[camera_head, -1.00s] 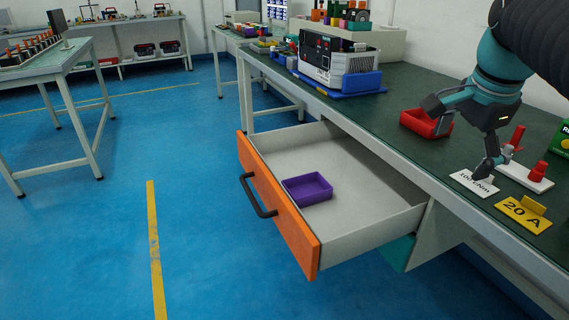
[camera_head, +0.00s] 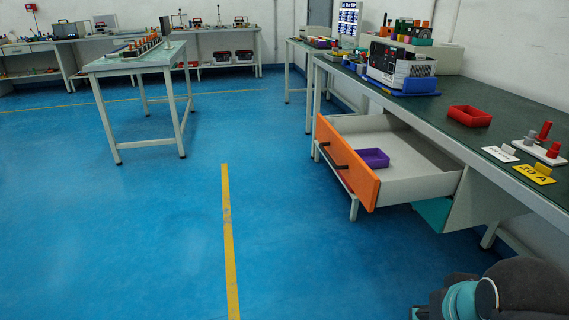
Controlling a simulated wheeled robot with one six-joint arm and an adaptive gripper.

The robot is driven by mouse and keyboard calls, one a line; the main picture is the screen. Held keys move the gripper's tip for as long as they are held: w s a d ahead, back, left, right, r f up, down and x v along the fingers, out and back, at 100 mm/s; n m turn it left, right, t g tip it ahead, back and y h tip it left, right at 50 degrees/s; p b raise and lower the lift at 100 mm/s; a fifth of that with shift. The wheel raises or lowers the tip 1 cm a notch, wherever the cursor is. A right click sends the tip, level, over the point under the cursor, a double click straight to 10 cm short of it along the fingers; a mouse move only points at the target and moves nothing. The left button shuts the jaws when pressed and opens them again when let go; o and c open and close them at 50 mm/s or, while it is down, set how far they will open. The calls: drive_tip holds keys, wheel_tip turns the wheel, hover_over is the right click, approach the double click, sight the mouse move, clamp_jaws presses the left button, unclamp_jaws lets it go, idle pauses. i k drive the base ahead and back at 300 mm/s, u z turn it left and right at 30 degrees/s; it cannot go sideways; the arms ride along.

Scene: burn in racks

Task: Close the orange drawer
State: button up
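The orange drawer (camera_head: 346,163) is pulled out from under the green-topped workbench (camera_head: 459,111). Its orange front carries a dark bar handle (camera_head: 334,156) and faces left. A purple bin (camera_head: 373,158) lies inside on the pale drawer floor. Part of my arm shows at the bottom right, in front of the bench and below its top. My gripper cannot be made out there, so its fingers and their state are hidden. Nothing of mine touches the drawer.
On the bench are a red bin (camera_head: 470,116), a yellow "20 A" sign (camera_head: 534,173), a white card (camera_head: 500,153) and a grey-white instrument (camera_head: 399,66). A teal panel (camera_head: 434,213) hangs below the drawer. Blue floor left of the drawer is clear; another table (camera_head: 135,63) stands farther back.

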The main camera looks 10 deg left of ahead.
sight(418, 168)
drive_tip(key=u, duration=0.25)
drive_tip(key=k, duration=0.55)
drive_tip(key=z, duration=0.5)
drive_tip(key=i, duration=1.45)
drive_tip(key=u, duration=0.75)
drive_tip(key=i, duration=0.25)
drive_tip(key=u, duration=0.3)
